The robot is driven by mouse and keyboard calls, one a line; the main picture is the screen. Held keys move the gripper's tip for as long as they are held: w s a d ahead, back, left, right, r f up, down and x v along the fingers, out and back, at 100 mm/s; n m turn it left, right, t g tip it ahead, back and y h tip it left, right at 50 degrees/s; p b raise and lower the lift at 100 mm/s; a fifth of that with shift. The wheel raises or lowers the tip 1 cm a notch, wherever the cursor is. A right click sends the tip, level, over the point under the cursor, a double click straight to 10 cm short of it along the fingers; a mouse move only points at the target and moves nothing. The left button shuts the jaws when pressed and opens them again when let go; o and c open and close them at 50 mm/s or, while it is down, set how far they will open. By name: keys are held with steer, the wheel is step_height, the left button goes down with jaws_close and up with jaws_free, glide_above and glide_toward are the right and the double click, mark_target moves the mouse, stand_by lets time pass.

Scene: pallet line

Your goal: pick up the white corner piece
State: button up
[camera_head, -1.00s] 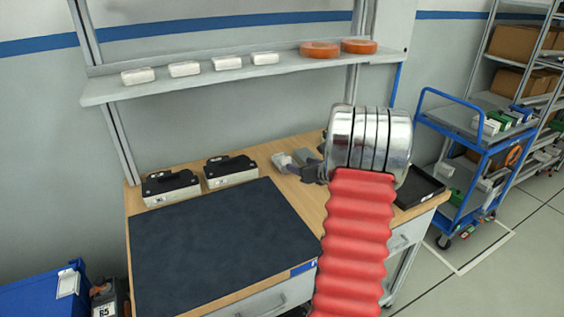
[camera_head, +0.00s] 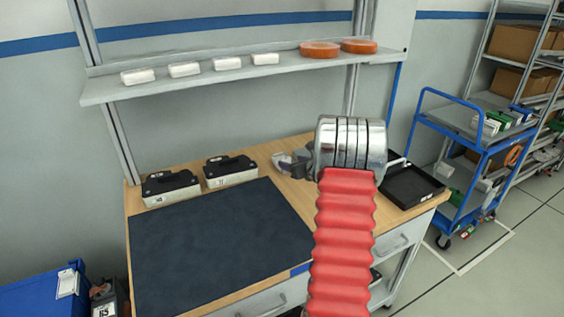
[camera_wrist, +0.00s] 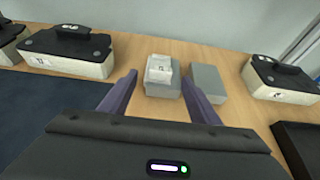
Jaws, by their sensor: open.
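A small white piece (camera_wrist: 159,69), which looks like the white corner piece, lies on top of a grey block (camera_wrist: 163,90) in the wrist view. A second grey block (camera_wrist: 207,84) stands just to its right. My gripper (camera_wrist: 161,74) is open, with one finger left of the white piece and the other toward its right, by the second block. I cannot tell how high the fingers are above the bench. In the head view my arm hides most of this spot, and the white piece cannot be made out clearly.
Black-topped boxes (camera_head: 171,187) (camera_head: 230,170) stand along the bench's back, with another at the right in the wrist view (camera_wrist: 281,78). A dark mat (camera_head: 215,240) covers the front left. A black tray (camera_head: 412,186) lies right. A shelf (camera_head: 200,82) with white packs hangs above.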

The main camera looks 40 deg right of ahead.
mark_target(287, 160)
steer(key=shift+x, duration=2.3)
steer(key=shift+f, duration=0.1)
steer(key=shift+s+d, duration=0.15)
steer(key=c, duration=0.9)
